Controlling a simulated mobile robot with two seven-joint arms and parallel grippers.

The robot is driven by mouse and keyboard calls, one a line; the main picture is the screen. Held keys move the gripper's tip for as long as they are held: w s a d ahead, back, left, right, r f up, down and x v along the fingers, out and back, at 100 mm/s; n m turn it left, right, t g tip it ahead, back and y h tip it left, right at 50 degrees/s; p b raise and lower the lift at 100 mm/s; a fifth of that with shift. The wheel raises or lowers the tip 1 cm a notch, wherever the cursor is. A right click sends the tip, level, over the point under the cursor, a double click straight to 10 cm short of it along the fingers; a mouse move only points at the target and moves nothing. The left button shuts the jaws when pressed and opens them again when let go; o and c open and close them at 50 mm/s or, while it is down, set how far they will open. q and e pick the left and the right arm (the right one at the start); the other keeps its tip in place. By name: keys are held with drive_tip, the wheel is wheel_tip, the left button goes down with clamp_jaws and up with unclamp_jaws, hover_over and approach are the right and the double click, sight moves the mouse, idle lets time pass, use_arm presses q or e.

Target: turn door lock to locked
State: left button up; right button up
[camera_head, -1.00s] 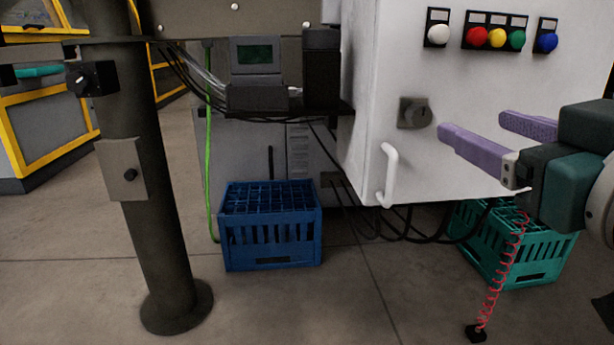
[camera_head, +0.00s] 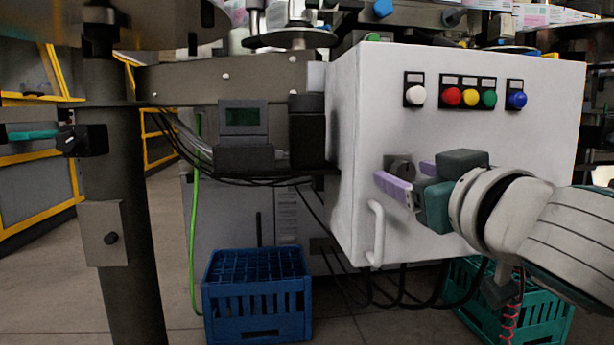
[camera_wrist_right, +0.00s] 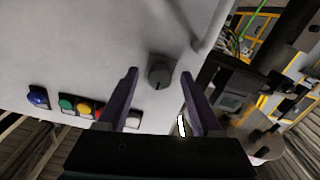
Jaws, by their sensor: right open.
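The door lock is a dark round knob (camera_head: 400,166) on a grey plate on the white cabinet door, below the white button. In the right wrist view the lock (camera_wrist_right: 160,72) lies ahead, between the lines of the two fingers. My right gripper (camera_head: 408,178) has purple fingers and is open in front of the lock. In the right wrist view the open right gripper (camera_wrist_right: 158,80) has nothing between its fingertips that I can see held. The fingers partly cover the lock in the head view. I cannot tell whether they touch it. My left gripper is not in view.
A white door handle (camera_head: 375,234) stands out just below and left of the lock. Coloured buttons (camera_head: 470,97) sit above on the white cabinet (camera_head: 540,80). A blue crate (camera_head: 257,295) and a green crate (camera_head: 545,318) stand on the floor below.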

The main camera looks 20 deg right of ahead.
drive_tip(key=shift+c, duration=0.4)
clamp_jaws()
